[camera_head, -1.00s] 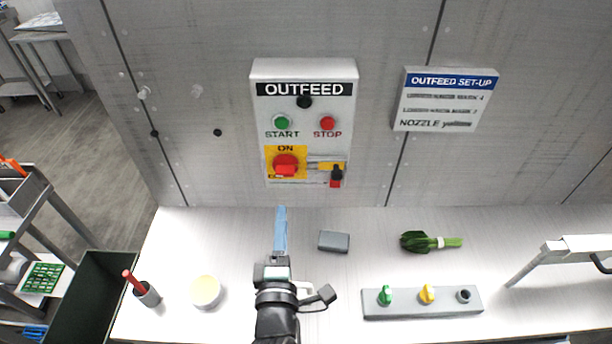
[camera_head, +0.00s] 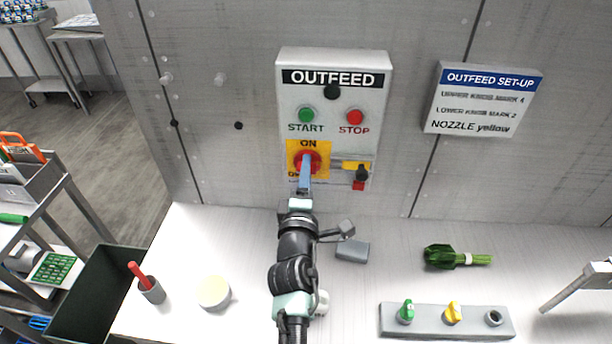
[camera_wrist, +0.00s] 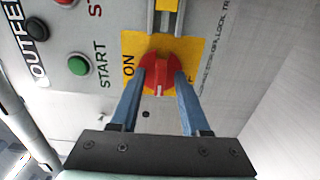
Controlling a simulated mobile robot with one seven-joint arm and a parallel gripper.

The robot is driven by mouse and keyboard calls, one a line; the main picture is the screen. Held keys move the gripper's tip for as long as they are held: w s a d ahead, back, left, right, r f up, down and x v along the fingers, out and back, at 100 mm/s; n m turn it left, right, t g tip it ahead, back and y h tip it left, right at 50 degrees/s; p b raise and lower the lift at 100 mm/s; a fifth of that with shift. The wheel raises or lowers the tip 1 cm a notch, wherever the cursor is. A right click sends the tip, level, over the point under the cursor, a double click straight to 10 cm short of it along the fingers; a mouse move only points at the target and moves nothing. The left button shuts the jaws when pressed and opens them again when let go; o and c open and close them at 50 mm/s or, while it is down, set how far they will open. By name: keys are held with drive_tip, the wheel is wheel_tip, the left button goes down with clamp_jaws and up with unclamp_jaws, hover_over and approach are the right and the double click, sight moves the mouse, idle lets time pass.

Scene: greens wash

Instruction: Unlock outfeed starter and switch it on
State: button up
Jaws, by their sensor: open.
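The white OUTFEED starter box (camera_head: 287,120) is mounted on the wall. It carries a red rotary switch (camera_wrist: 158,72) on a yellow ON/OFF plate (camera_wrist: 192,48). A yellow hasp (camera_head: 350,165) sits right of the switch in the head view, with a black-and-red lock piece (camera_head: 361,175) at its right end; I cannot tell whether it is locked. My gripper (camera_head: 306,168) reaches up to the switch. In the wrist view its blue fingers (camera_wrist: 160,88) are open, one on each side of the red switch; contact is unclear. The head view shows the switch partly covered by the fingers.
The green START (camera_head: 306,115) and red STOP (camera_head: 354,117) buttons sit above the switch. A set-up sign (camera_head: 480,98) hangs to the right. On the bench are a grey block (camera_head: 352,251), green bundle (camera_head: 455,257), nozzle holder (camera_head: 430,328), pale round pot (camera_head: 214,292) and red-handled cup (camera_head: 151,289).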

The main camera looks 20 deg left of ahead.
clamp_jaws()
drive_tip(key=shift+m, duration=0.3)
idle(0.3)
drive_tip(key=m+b, duration=0.9)
drive_tip(key=m, duration=0.8)
drive_tip(key=shift+m, duration=0.3)
idle(0.3)
unclamp_jaws()
